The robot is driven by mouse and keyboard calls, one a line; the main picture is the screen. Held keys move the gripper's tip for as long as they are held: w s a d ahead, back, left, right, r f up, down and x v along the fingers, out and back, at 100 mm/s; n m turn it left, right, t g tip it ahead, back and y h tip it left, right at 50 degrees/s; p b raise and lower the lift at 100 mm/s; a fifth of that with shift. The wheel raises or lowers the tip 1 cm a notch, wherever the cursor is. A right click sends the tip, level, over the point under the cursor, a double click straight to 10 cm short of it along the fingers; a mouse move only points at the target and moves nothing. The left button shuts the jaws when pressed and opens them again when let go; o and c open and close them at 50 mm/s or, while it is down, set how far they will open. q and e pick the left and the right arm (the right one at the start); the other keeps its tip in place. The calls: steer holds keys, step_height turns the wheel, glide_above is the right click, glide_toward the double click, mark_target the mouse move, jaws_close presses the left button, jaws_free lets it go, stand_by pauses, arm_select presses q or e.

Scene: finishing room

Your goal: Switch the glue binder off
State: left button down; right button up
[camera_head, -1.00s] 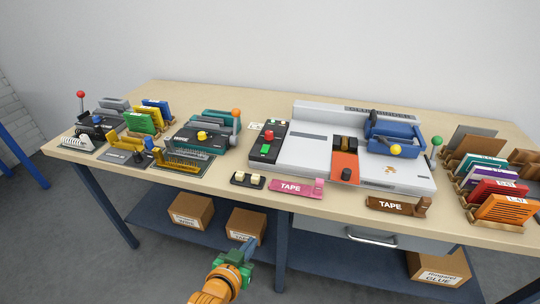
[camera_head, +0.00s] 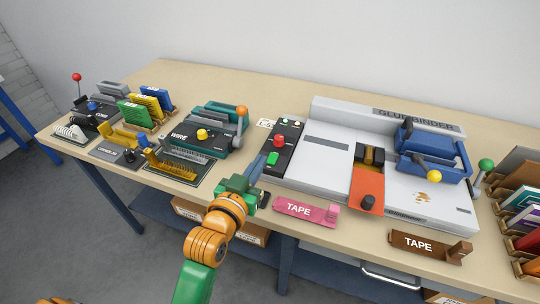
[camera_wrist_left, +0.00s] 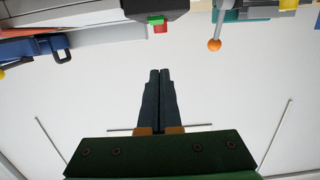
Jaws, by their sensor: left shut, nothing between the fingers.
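The glue binder (camera_head: 325,165) is a wide light-grey machine on the bench with its name along the back. Its black control panel (camera_head: 268,172) at the left end carries a red button (camera_head: 279,141) and a green button (camera_head: 272,158). My left gripper (camera_head: 262,158) is shut and empty, its fingers beside the panel's left edge near the green button; contact cannot be told. In the left wrist view the shut fingers (camera_wrist_left: 159,75) point toward the red button (camera_wrist_left: 160,29) and green button (camera_wrist_left: 155,20), apart from them in the picture. My right gripper is not in view.
A teal wire binder (camera_head: 205,135) with an orange-knobbed lever (camera_head: 242,111) stands left of the panel. A pink tape holder (camera_head: 305,211) and a brown tape holder (camera_head: 425,246) lie along the front edge. Book racks stand at the right.

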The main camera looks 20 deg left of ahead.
arm_select(q)
glide_above(270, 163)
steer(key=shift+f, duration=0.6)
step_height(270, 163, down, 3)
steer(key=shift+r, duration=0.1)
steer(key=shift+f, duration=0.45)
